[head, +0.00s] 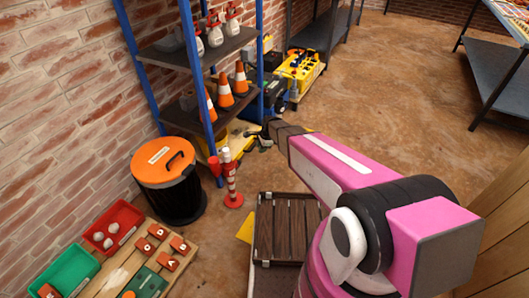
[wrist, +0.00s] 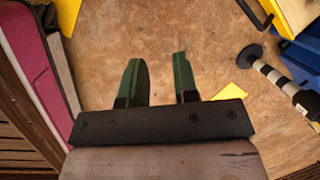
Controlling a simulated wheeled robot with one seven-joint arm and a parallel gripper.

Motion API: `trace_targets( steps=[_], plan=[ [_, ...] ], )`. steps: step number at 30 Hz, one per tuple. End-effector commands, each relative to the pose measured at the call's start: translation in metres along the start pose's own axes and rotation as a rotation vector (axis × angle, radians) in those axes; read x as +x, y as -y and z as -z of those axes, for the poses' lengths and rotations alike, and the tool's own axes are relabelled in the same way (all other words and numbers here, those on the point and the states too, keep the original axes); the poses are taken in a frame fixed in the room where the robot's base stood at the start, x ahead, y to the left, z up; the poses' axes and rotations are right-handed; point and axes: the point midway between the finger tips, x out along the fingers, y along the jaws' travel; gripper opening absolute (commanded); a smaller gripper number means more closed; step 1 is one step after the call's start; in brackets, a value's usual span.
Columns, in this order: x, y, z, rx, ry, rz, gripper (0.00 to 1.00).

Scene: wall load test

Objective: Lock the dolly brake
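I cannot clearly make out the dolly or its brake. A low slatted dark wood platform (head: 286,235) with metal corners lies beside my arm; I cannot tell whether it is the dolly. Similar slats (wrist: 22,130) show at the lower left of the wrist view. My gripper (head: 259,143) is above the floor by the blue shelf, with yellow parts near it. In the wrist view its two green fingers (wrist: 160,80) are apart, with bare floor between them. A striped post with a dark round end (wrist: 273,76) is to their right, apart from them.
A red-and-white post (head: 231,182) stands by an orange-lidded bin (head: 168,180). A blue-post shelf (head: 190,55) holds cones and bottles. A yellow cart (head: 303,70) is behind it. Red and green trays sit lower left. The floor (head: 400,130) at right is open.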

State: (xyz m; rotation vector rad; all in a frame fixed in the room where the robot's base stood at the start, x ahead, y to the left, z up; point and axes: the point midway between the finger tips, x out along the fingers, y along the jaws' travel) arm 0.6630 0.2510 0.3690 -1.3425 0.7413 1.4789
Motion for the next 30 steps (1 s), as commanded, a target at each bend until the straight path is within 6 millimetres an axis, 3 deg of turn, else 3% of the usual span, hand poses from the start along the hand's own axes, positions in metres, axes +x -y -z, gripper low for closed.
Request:
trace_targets(
  steps=[13,14,18,19,23,30],
  plan=[
    [-0.006,0.002,0.003,0.012,-0.009,0.013,0.28],
    [-0.006,0.002,0.003,0.012,-0.009,0.013,0.31],
    [-0.003,0.004,0.001,-0.024,-0.010,0.015,0.77],
    [-0.001,0.005,0.000,-0.048,-0.011,0.016,0.81],
    [0.015,0.013,-0.009,-0.225,-0.019,0.028,0.81],
    [0.057,0.035,-0.037,-0.748,-0.055,0.060,0.81]
  ],
)
